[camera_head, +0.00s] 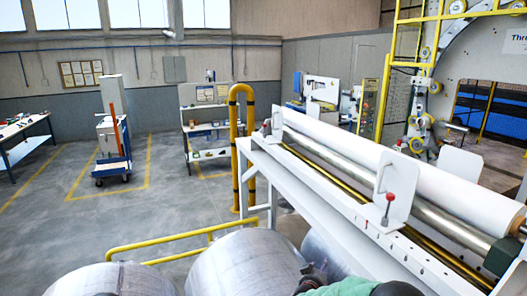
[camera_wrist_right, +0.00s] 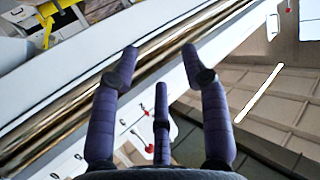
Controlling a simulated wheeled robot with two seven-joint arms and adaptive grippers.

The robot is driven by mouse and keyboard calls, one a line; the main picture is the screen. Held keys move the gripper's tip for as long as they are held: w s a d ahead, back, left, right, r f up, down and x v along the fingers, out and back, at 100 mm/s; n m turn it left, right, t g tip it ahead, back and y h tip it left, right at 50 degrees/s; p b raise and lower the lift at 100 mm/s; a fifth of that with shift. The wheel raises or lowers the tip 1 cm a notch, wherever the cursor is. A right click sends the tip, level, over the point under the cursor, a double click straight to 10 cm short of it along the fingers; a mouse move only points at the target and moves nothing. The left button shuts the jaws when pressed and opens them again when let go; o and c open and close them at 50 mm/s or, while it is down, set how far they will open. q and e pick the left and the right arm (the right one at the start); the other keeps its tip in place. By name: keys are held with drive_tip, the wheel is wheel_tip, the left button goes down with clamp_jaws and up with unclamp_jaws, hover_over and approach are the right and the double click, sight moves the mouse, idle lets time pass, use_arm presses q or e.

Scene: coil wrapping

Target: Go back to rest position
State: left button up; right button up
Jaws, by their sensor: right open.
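My right gripper (camera_head: 309,279) shows only as a dark shape at the bottom edge of the head view, in front of the metal coils. In the right wrist view my right gripper (camera_wrist_right: 160,62) has its dark fingers spread apart, with nothing between them. Behind the fingers lie a shiny roller (camera_wrist_right: 85,92) and the white machine frame. My left gripper is not in view.
Large metal coils (camera_head: 240,262) lie at the bottom, close to my right gripper. The white wrapping machine (camera_head: 325,185) with a long white roll (camera_head: 345,143) fills the right. A yellow rail (camera_head: 165,243) and yellow post (camera_head: 235,150) stand beyond. Floor at left is open.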

drive_tip(key=s+a+f+n+g+y, duration=0.1)
drive_tip(key=s+a+f+g+y, duration=0.15)
drive_tip(key=s+f, duration=0.75)
drive_tip(key=s+a+f+g+y, duration=0.1)
drive_tip(key=s+f+g+y, duration=0.25)
drive_tip(key=s+f, duration=0.6)
drive_tip(key=s+a+f+g+y, duration=0.2)
drive_tip(key=s+f, duration=0.2)
drive_tip(key=s, duration=0.5)
drive_tip(key=s+a+f+g+y, duration=0.1)
drive_tip(key=s+a+f+g, duration=0.15)
drive_tip(key=s, duration=0.65)
drive_tip(key=s+a+f+g+y, duration=0.1)
drive_tip(key=s+f+g+y, duration=0.15)
drive_tip(key=s+f, duration=0.45)
wheel_tip(320, 180, down, 30)
drive_tip(key=a+b, duration=0.1)
drive_tip(key=b, duration=3.3)
drive_tip(key=shift+a+r+n+h+b, duration=0.2)
drive_tip(key=shift+a+n+h+b, duration=0.1)
drive_tip(key=shift+h, duration=0.15)
drive_tip(key=shift+c, duration=0.7)
drive_tip(key=shift+d, duration=0.1)
